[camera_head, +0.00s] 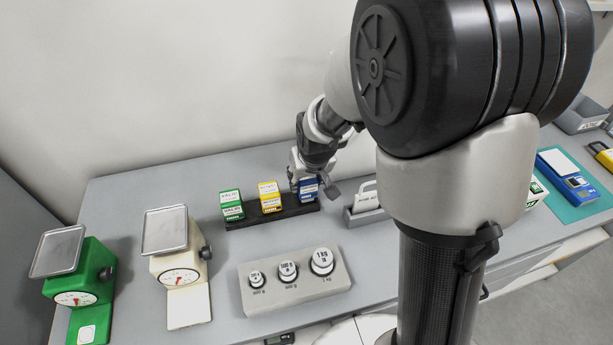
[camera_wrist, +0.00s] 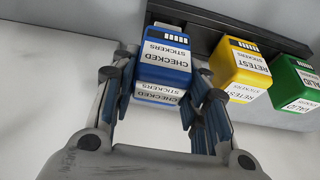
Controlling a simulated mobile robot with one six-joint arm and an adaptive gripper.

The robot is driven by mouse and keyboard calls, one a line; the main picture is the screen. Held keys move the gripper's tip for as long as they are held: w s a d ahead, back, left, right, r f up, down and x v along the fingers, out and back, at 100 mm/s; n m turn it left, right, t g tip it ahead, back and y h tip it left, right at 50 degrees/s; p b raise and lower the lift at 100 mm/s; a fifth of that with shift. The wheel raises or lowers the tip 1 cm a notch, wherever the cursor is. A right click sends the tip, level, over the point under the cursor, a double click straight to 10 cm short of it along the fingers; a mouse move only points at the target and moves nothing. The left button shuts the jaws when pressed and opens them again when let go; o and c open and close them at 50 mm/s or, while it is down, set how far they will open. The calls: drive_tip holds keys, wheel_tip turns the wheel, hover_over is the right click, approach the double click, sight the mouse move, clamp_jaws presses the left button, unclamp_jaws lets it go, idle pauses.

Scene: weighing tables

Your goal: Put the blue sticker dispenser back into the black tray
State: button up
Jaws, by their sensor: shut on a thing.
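The blue sticker dispenser (camera_head: 309,195) is at the right end of the black tray (camera_head: 288,212) in the head view. In the wrist view the dispenser (camera_wrist: 166,50), labelled CHECKED STICKERS, lies between the two fingers of my gripper (camera_wrist: 165,72). My gripper (camera_head: 311,186) is shut on it from above. In the wrist view the tray (camera_wrist: 210,19) runs behind the dispensers. The blue dispenser is over or in the tray's end slot; its base is hidden, so I cannot tell whether it is fully seated.
A yellow dispenser (camera_head: 269,196) and a green one (camera_head: 231,204) stand in the tray. A grey weight block (camera_head: 300,295) is in front, a grey holder (camera_head: 365,212) to the right. A white scale (camera_head: 178,262) and a green scale (camera_head: 85,285) stand left.

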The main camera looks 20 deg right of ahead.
drive_tip(key=shift+f+b, duration=0.75)
drive_tip(key=shift+f, duration=0.25)
drive_tip(key=o, duration=1)
drive_tip(key=shift+o, duration=0.2)
drive_tip(key=v, duration=1.2)
drive_tip(key=s+r, duration=0.3)
drive_tip(key=s, duration=0.7)
drive_tip(key=s+r, duration=0.3)
drive_tip(key=s, duration=0.8)
drive_tip(key=shift+s, duration=0.2)
